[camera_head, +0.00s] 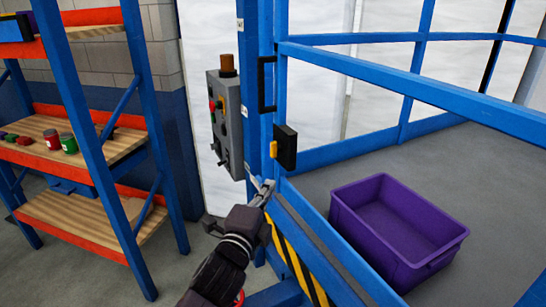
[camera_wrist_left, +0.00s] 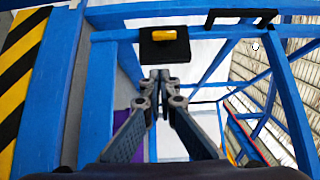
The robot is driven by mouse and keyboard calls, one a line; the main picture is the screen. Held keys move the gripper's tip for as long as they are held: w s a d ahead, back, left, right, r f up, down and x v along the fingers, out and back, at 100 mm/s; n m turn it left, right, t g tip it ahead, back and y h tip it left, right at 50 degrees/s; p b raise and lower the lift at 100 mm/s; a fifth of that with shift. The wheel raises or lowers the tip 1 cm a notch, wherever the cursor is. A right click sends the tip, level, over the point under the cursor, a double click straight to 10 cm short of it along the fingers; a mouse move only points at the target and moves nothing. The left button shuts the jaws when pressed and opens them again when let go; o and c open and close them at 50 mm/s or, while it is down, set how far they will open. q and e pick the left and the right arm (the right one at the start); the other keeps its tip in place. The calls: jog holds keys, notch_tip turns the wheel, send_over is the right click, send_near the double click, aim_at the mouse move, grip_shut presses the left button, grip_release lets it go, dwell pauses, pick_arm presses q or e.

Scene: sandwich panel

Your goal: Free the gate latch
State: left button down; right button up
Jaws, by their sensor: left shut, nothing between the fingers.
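The gate latch is a black box (camera_head: 286,148) with a yellow tab (camera_head: 273,149) on the blue gate frame, below a black handle (camera_head: 266,84). In the left wrist view the latch box (camera_wrist_left: 152,51) with its yellow tab (camera_wrist_left: 170,34) is just beyond my fingertips. My left gripper (camera_head: 264,188) is shut and empty, a little below the latch in the head view. Its closed tips (camera_wrist_left: 160,76) also show in the left wrist view, overlapping the lower edge of the box; I cannot tell whether they touch it. My right gripper is not in view.
A grey control box (camera_head: 226,122) with buttons stands left of the gate post. An orange and blue shelf (camera_head: 84,150) holds several small items at left. A purple crate (camera_head: 440,258) sits on the floor behind the gate rails. A yellow-black striped panel (camera_head: 292,262) is below my gripper.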

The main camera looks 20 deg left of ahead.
pick_arm(q)
jog(key=shift+w, duration=0.2)
jog(key=p, duration=0.3)
send_near(276, 149)
jog(key=w+d+f, duration=0.2)
jog(key=w+d, duration=0.1)
jog(key=shift+w+a+p, duration=1.05)
jog(key=shift+w+a, duration=0.2)
jog(key=shift+w, duration=0.3)
